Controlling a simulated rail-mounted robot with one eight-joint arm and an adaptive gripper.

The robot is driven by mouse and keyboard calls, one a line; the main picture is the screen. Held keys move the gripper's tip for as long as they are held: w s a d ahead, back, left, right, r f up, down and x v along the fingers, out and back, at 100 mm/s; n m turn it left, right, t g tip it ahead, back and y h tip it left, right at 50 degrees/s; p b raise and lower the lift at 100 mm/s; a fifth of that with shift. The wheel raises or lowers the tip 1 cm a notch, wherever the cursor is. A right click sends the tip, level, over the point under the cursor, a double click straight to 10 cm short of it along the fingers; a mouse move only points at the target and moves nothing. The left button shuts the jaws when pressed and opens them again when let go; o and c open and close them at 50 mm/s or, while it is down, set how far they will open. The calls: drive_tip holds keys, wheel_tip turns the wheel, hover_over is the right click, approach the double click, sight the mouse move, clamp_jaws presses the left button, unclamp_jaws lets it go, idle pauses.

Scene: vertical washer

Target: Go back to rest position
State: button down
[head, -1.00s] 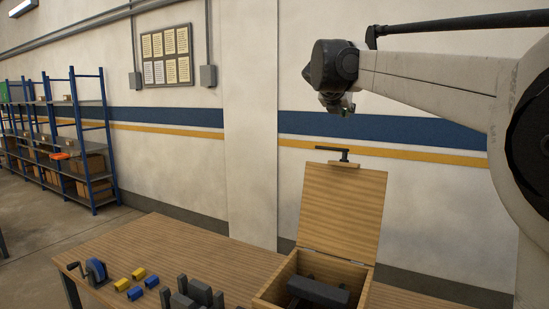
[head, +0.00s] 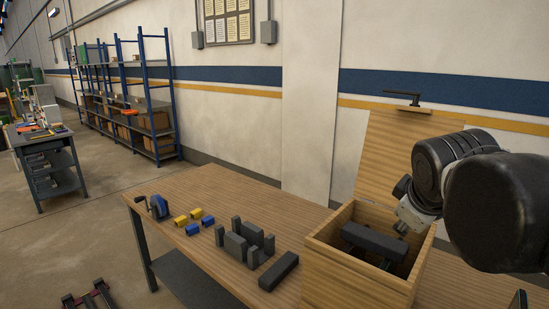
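The end of my arm is at the right of the head view, over the right side of an open wooden box (head: 358,262). My gripper (head: 402,228) shows only in part, low at the box's right wall; its fingers are too small and hidden to read. A dark grey block (head: 374,242) lies inside the box, left of my gripper, apart or touching I cannot tell. The box's lid (head: 395,150) stands raised at the back, with a dark handle (head: 403,97) on its edge.
On the wooden table (head: 215,190) are a blue-and-grey clamp-like tool (head: 158,207), small yellow and blue blocks (head: 194,216), a grey slotted fixture (head: 240,243) and a dark bar (head: 279,271). Blue shelves (head: 125,95) and a tool cart (head: 45,165) stand far left. The wall is behind.

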drive_tip(key=s+a+f+m+y, duration=0.1)
drive_tip(key=s+a+f+m, duration=0.1)
drive_tip(key=s+f, duration=0.3)
drive_tip(key=s+a+f+m+y, duration=0.1)
drive_tip(key=s+a+f+m, duration=0.2)
drive_tip(key=s+f+m, duration=0.2)
wheel_tip(320, 180, down, 4)
drive_tip(key=shift+s+a+r+g+y, duration=0.2)
drive_tip(key=shift+s+a+g+y, duration=0.1)
drive_tip(key=shift+s, duration=0.4)
